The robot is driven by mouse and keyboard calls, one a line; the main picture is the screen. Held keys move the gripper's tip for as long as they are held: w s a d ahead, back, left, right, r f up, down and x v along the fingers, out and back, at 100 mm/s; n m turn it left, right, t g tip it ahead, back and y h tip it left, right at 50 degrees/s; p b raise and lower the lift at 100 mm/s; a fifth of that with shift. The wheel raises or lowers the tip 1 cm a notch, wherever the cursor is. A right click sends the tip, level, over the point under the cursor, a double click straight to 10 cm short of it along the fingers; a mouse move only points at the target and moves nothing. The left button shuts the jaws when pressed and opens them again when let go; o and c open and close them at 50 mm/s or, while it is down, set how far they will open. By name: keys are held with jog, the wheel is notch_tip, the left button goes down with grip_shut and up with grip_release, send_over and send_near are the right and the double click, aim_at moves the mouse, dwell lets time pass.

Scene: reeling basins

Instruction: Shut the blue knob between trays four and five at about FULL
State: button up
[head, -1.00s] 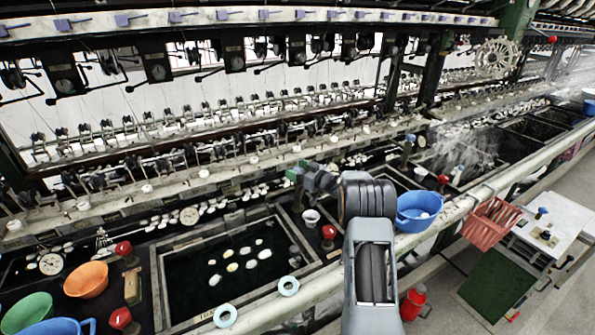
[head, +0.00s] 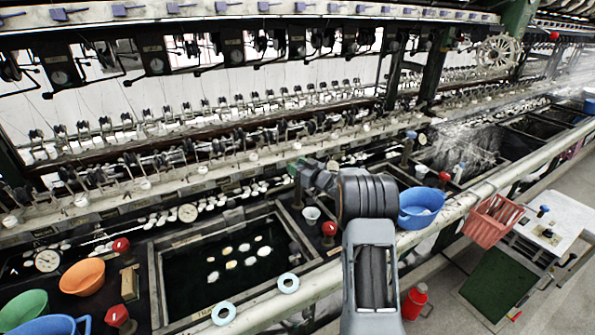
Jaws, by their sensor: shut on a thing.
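My gripper (head: 306,172) is at the far end of my arm, reaching over the divider to the right of the near dark-water tray (head: 160,290). It is shut at the back of that divider, behind a red knob (head: 329,229). The knob in its jaws is hidden by the gripper and wrist, so its colour and pointer cannot be seen. Another blue knob (head: 410,135) stands uncovered on the divider farther right, well apart from my gripper. No FULL mark is readable.
A blue basin (head: 420,208) hangs at the front rail, close right of my wrist. Other red knobs (head: 121,245) stand along the dividers. Orange (head: 83,277) and green (head: 25,308) bowls sit at the left. The reeling frame runs behind. Steam rises at the right.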

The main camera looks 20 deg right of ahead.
jog(key=h+b, duration=0.1)
jog(key=m+h+b, duration=0.1)
jog(key=shift+a+f+m+t+b, duration=0.1)
jog(key=shift+f+m+t+b, duration=0.2)
jog(key=shift+f+t+b, duration=0.1)
jog(key=m+h+b, duration=0.1)
jog(key=h+b, duration=0.1)
jog(key=b, duration=0.1)
jog(key=m+h+b, duration=0.1)
jog(key=h+b, duration=0.1)
jog(key=b, duration=0.1)
jog(key=shift+m+t+h, duration=0.3)
jog(key=shift+m+h, duration=0.1)
jog(key=m+h+b, duration=0.1)
jog(key=b, duration=0.3)
jog(key=shift+r+h, duration=0.1)
jog(key=shift+h, duration=0.3)
jog(key=shift+r+m+h+b, duration=0.1)
jog(key=shift+m+h+b, duration=0.25)
jog(key=shift+b, duration=0.3)
jog(key=shift+r+b, duration=0.25)
jog(key=shift+b, duration=0.05)
jog(key=o, duration=0.9)
jog(key=shift+s, duration=0.15)
jog(key=s, duration=0.4)
jog(key=s+a, duration=0.1)
jog(key=s, duration=0.4)
jog(key=s+a+b, duration=0.1)
jog(key=s, duration=0.3)
jog(key=shift+s, duration=0.2)
